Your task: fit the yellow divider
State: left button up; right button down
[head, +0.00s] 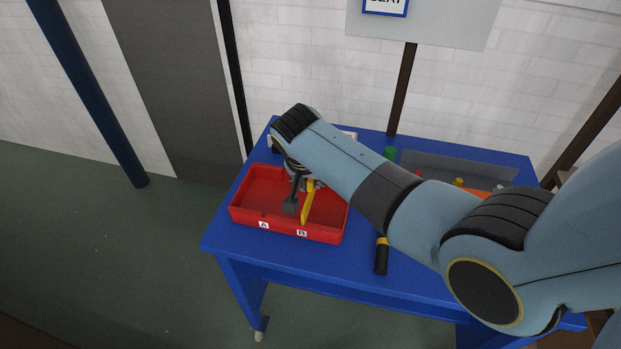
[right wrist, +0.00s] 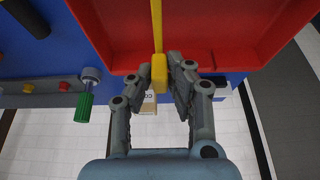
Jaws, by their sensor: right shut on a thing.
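The red tray (head: 283,228) sits at the left of the blue table, with labels A and B on its front wall. The yellow divider (head: 308,205) is a thin strip over the tray, running front to back on the B side. My right gripper (head: 299,196) is over the tray and shut on the divider. In the right wrist view, the gripper (right wrist: 164,74) has its fingers on both sides of the divider's thick end (right wrist: 159,70), near the tray wall (right wrist: 225,62). I cannot tell whether the divider touches the tray floor. My left gripper is out of view.
A black and yellow tool (head: 381,257) lies near the table's front edge. A green-handled tool (right wrist: 84,105) shows in the right wrist view. A grey bin (head: 480,166) with small coloured parts stands at the back right. Bare blue table (head: 335,262) lies in front of the tray.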

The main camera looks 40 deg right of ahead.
jog(key=shift+f+b, duration=1.3)
jog(key=shift+f, duration=0.5)
jog(key=c, duration=1.2)
grip_release()
jog(key=v, duration=1.2)
jog(key=shift+f, duration=0.1)
